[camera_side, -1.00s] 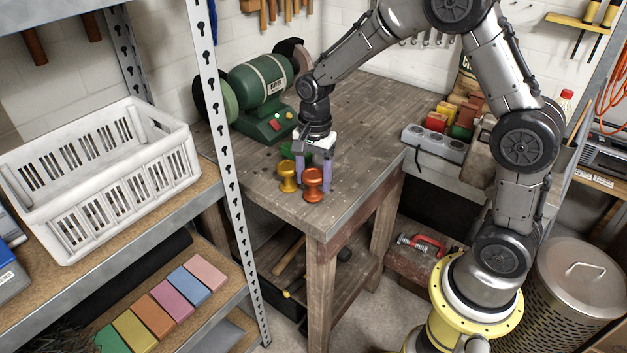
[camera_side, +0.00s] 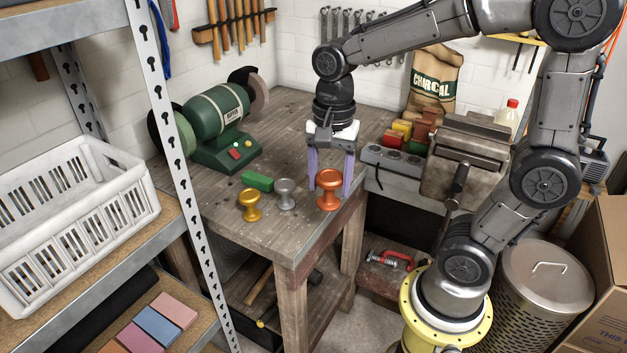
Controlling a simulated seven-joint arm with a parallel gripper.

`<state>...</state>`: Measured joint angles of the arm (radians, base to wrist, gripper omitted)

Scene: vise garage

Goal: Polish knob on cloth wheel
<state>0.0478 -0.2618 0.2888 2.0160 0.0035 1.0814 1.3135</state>
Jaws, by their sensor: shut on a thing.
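My gripper (camera_side: 330,186), with purple fingers pointing down, is shut on the copper-orange knob (camera_side: 329,187) near the bench's right edge. The knob is upright between the fingers; I cannot tell whether its base touches the bench. A silver knob (camera_side: 285,193) and a gold knob (camera_side: 251,205) stand upright to its left. The green bench grinder (camera_side: 217,115) stands at the back left, away from my gripper. It has a green-sided wheel (camera_side: 185,133) at its left and a pinkish-tan wheel (camera_side: 259,94) at its right, partly behind a dark guard. I cannot tell which is cloth.
A vise (camera_side: 465,160) and power strip (camera_side: 395,162) are to the right. A shelf post (camera_side: 184,160) with a white crate (camera_side: 75,225) stands at left.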

